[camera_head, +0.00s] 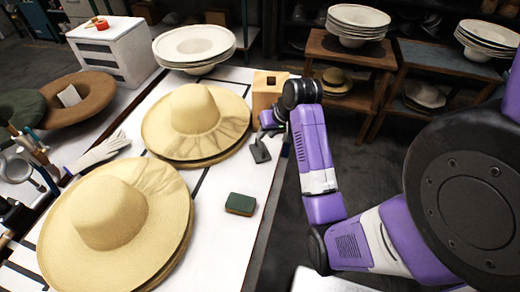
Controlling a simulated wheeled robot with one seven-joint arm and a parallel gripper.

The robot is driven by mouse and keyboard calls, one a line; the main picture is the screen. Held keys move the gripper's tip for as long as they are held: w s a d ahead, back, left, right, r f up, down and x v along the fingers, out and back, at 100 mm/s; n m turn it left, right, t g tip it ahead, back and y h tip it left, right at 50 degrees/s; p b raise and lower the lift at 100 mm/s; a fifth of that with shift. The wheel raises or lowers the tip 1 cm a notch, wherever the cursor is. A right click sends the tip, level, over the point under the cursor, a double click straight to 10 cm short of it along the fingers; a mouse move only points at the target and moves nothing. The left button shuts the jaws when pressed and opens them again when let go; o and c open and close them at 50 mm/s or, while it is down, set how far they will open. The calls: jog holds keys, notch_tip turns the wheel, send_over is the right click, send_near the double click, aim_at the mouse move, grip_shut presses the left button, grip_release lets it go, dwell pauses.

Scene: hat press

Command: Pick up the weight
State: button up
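No object is plainly a weight. A small dark flat piece with an upright part (261,153) stands on the white table, right of the far straw hat; it may be the weight. My purple and black arm reaches in from the right. My gripper (266,131) is small in the picture, at the arm's far end, just above and close to the dark piece. Whether it touches the piece, and whether its fingers are open or shut, I cannot tell. A dark green and brown block (240,204) lies apart, nearer on the table.
Two wide straw hats (195,110) (112,207) fill much of the white table (222,240). A wooden box with a square hole (269,88) stands behind my gripper. A white glove (99,153) lies at left. Wooden stands with plates (356,19) are beyond.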

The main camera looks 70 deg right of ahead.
aim_at(261, 143)
jog(key=shift+s+a+f+p+x, duration=0.15)
jog(key=shift+p+x, duration=0.15)
jog(key=shift+x, duration=1)
jog(key=shift+a+p+x, duration=0.15)
jog(key=shift+p+x, duration=0.1)
jog(key=shift+x, duration=1.05)
jog(key=shift+s+a+f+p+x, duration=0.15)
jog(key=shift+p+x, duration=0.15)
jog(key=shift+x, duration=1)
jog(key=shift+w, duration=0.1)
grip_shut()
jog(key=shift+r, duration=0.15)
